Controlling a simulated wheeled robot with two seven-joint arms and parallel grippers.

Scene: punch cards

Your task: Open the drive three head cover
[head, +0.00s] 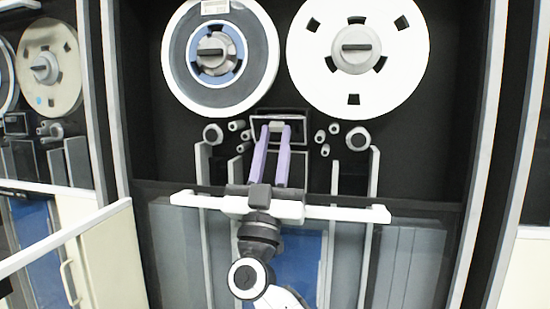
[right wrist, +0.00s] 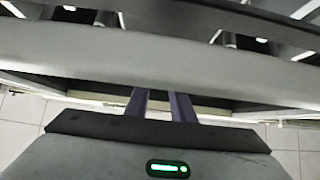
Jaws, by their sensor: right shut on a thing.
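The drive's head cover (head: 299,117) is a small dark box with a grey rim, below and between the two tape reels. My right gripper (head: 276,126) reaches up from below, its two purple fingers close together with their tips at the cover's front. It is shut on a light grey part of the cover between the tips. In the right wrist view, the purple fingers (right wrist: 163,97) run up to a broad grey band, and their tips are hidden behind it. How far the cover stands open is hard to tell. My left gripper is not in view.
A grey and blue reel (head: 181,50) and a white reel (head: 310,48) sit above the cover. Rollers (head: 357,138) flank it. A dark glass edge (head: 430,200) crosses below. Another drive's reel (head: 62,75) shows at far left.

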